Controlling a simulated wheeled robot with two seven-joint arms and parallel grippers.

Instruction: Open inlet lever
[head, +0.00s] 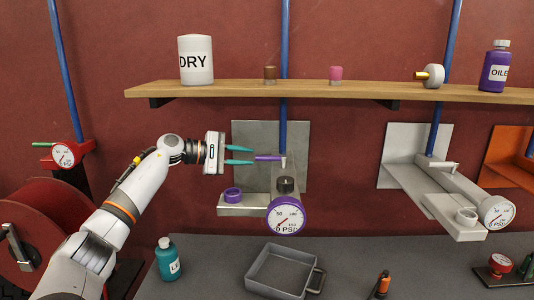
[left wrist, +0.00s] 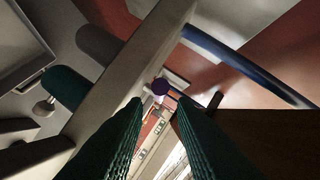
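The inlet lever (head: 268,158) is a short purple handle on the grey pipe fitting with the purple-rimmed gauge (head: 286,216), below the shelf. It points left, roughly level. My left gripper (head: 252,155) is just left of it, with two teal fingers apart and pointing right at the lever's free end. In the left wrist view the lever's purple end (left wrist: 160,86) shows between and beyond the fingertips (left wrist: 160,100). I cannot tell whether a finger touches it. My right gripper is not in view.
A wooden shelf (head: 330,91) runs above, carrying a DRY canister (head: 196,60) and an oiler bottle (head: 495,66). A second grey fitting (head: 450,190) is at the right. A red reel (head: 40,235) is at the left. A grey tray (head: 282,270) and teal bottle (head: 168,260) stand below.

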